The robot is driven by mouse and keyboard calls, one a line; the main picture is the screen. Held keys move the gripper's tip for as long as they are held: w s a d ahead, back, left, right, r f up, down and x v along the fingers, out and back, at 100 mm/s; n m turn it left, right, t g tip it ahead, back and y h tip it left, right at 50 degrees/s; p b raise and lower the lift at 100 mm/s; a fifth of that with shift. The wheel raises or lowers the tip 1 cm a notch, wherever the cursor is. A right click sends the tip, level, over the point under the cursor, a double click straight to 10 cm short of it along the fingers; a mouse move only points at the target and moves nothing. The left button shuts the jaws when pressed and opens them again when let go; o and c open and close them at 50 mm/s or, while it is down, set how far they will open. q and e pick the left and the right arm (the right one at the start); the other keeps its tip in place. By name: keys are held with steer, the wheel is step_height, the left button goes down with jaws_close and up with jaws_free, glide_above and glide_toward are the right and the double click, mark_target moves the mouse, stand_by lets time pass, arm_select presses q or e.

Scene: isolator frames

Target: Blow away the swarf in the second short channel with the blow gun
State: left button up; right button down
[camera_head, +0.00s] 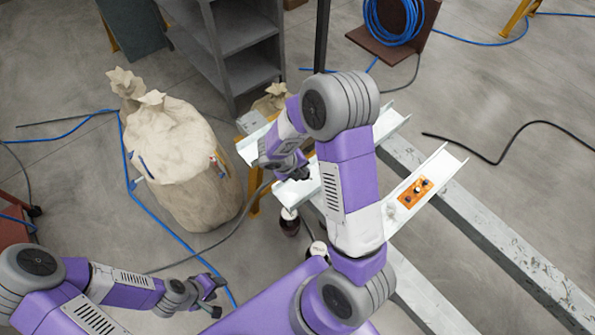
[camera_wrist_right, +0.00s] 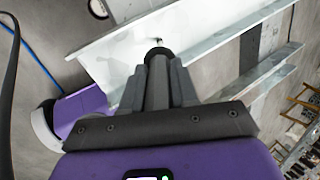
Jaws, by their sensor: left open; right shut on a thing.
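Two short white channels lie across long grey rails, one behind (camera_head: 388,124) and one in front (camera_head: 440,165), partly hidden by my right arm. My right gripper (camera_head: 292,170) is over the left part of the rear channel. In the right wrist view, its fingers (camera_wrist_right: 158,82) are shut on a dark, round-ended thing (camera_wrist_right: 158,54), apparently the blow gun, mostly hidden by the fingers. A pale channel wall (camera_wrist_right: 125,45) shows just beyond it. My left gripper (camera_head: 216,296) is open and empty over the floor at lower left.
An orange plate (camera_head: 415,193) with dark knobs sits in the front channel. A large tan sack (camera_head: 180,150) and grey shelves (camera_head: 240,40) stand at left and back. Blue hose (camera_head: 130,165) runs on the floor. Dark bottles (camera_head: 290,222) stand below the channels.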

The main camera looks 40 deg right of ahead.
steer(key=shift+d, duration=0.55)
steer(key=shift+w+d+f, duration=0.1)
steer(key=shift+d, duration=0.5)
steer(key=shift+p, duration=0.3)
step_height(320, 180, up, 9)
steer(key=p, duration=0.9)
stand_by(0.4)
